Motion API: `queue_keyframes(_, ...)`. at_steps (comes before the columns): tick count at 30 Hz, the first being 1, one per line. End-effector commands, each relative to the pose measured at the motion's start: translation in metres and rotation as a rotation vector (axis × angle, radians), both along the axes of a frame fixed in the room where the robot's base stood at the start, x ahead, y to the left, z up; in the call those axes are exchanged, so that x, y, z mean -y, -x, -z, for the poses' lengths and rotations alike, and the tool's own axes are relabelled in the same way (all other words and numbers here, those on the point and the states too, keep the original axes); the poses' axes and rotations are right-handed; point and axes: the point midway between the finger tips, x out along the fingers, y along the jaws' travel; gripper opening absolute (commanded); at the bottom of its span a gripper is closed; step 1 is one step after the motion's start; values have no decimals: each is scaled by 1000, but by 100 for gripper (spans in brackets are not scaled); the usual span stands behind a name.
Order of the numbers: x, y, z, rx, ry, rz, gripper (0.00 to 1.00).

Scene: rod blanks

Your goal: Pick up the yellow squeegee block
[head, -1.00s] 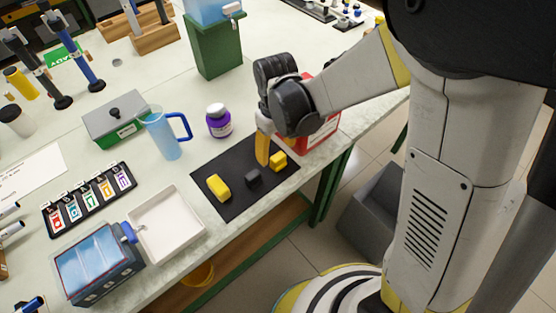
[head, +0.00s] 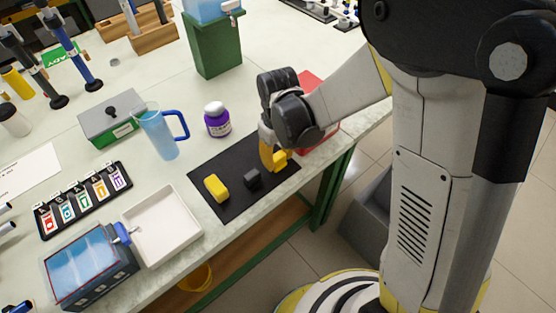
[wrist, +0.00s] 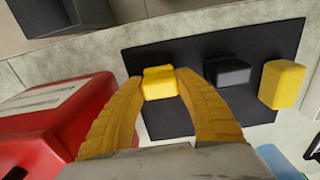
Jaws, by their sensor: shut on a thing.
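Two yellow blocks are on the black mat (head: 228,205). The right one (head: 281,160) is at the mat's right end, between the fingertips of my gripper (head: 271,160). In the wrist view my gripper (wrist: 160,76) has its yellow fingers on both sides of this block (wrist: 160,85), shut on it. It appears to rest on the mat, though the contact below is hidden. The other yellow block (head: 216,188), larger and plain, lies at the mat's left; it also shows in the wrist view (wrist: 282,84). I cannot tell by markings which is the squeegee block.
A dark grey block (head: 252,179) lies between the yellow ones. A red box (head: 318,135) stands close beside my gripper. A purple-labelled bottle (head: 217,121), a blue jug (head: 157,132) and a white tray (head: 163,228) stand around the mat. The table's front edge is close.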

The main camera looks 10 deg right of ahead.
Motion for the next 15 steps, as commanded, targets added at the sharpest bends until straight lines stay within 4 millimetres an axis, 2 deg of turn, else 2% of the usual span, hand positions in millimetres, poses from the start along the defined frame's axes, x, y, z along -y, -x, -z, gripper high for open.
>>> queue_keyframes(7,0,0,-1,-1,1,0,8)
queue_keyframes(8,0,0,-3,-1,1,0,4)
queue_keyframes(11,0,0,-11,0,0,0,3)
queue_keyframes(15,0,0,-33,0,0,0,3)
